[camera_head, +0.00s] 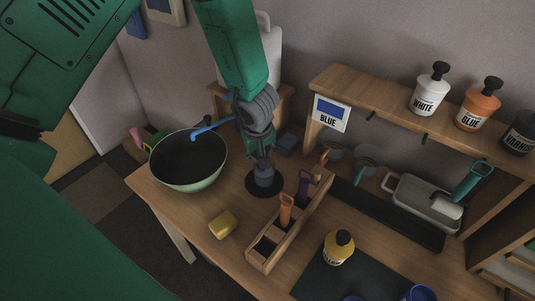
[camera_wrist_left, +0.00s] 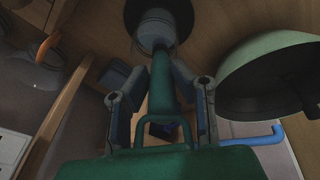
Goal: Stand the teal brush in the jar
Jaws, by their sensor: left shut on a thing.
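My left gripper (camera_head: 259,150) points down over the table, shut on the teal brush (camera_wrist_left: 160,85), whose handle runs between its fingers in the left wrist view. The brush's lower end meets a grey, cup-like jar (camera_head: 264,178), also seen in the left wrist view (camera_wrist_left: 155,27). The jar stands on a dark round base (camera_head: 264,190). How far the brush reaches into the jar is hidden. In the head view, the gripper covers most of the brush. My right gripper is not in view.
A green bowl (camera_head: 188,181) with a blue handle (camera_head: 211,129) over its rim stands left. A wooden rack (camera_head: 264,262) holding orange and purple handles is close right. A yellow block (camera_head: 222,225) lies in front. A yellow bottle (camera_head: 339,247) and shelf (camera_head: 375,92) are farther right.

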